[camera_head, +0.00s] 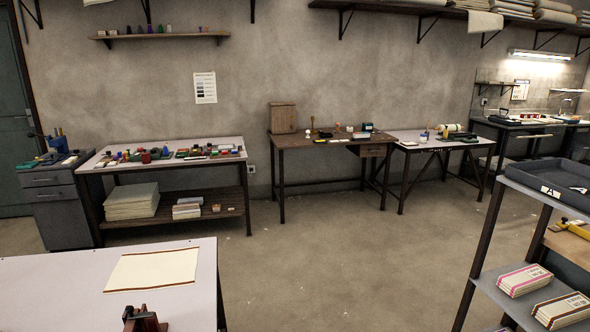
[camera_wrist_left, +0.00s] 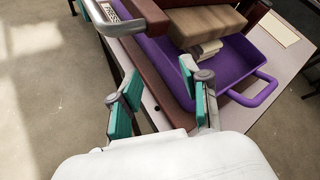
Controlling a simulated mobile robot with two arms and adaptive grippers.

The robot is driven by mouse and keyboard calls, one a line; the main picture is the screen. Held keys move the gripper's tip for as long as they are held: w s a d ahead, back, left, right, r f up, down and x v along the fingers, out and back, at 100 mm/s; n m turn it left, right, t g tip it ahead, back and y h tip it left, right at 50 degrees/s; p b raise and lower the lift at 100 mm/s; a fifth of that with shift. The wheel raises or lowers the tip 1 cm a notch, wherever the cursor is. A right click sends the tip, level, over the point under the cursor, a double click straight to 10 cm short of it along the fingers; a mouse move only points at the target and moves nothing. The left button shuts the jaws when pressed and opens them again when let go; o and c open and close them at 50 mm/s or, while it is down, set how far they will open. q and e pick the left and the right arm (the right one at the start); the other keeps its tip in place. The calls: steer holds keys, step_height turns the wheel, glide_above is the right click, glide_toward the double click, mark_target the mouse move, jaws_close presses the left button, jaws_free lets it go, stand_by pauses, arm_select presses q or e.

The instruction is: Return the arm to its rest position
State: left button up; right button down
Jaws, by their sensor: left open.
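My left gripper (camera_wrist_left: 163,90) shows in the left wrist view with its teal-padded fingers spread apart and nothing between them. It is beside the white-topped table (camera_wrist_left: 291,62), near a purple tray (camera_wrist_left: 232,75) and a dark red-brown object; I cannot tell whether it touches either. A cream cloth (camera_head: 153,270) with brown stripes along two opposite edges lies flat on the near table (camera_head: 60,300) in the head view. The cloth also shows at the upper right of the left wrist view (camera_wrist_left: 274,28). Neither gripper is visible in the head view.
The dark red-brown object (camera_head: 144,319) stands at the near table's bottom edge. A tan block (camera_wrist_left: 205,26) sits over the purple tray. A shelf rack (camera_head: 484,250) with boxes stands at right. Open floor (camera_head: 330,265) lies between the near table and the rack.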

arm_select(q)
steer(key=s+d+f+n+g+h, duration=0.2)
steer(key=s+n+h, duration=0.4)
steer(key=s+n, duration=0.3)
steer(key=s+d+r+n+h, duration=0.5)
steer(key=s+d+n+h, duration=0.1)
steer(key=s, duration=0.4)
step_height(320, 180, down, 24)
steer(key=g, duration=0.1)
steer(key=s+a+f+g, duration=0.1)
steer(key=s+a+f, duration=0.1)
steer(key=s+f, duration=1.5)
steer(key=shift+s+a+f+m, duration=0.15)
steer(key=shift+s+a+m, duration=0.2)
steer(key=shift+s, duration=0.15)
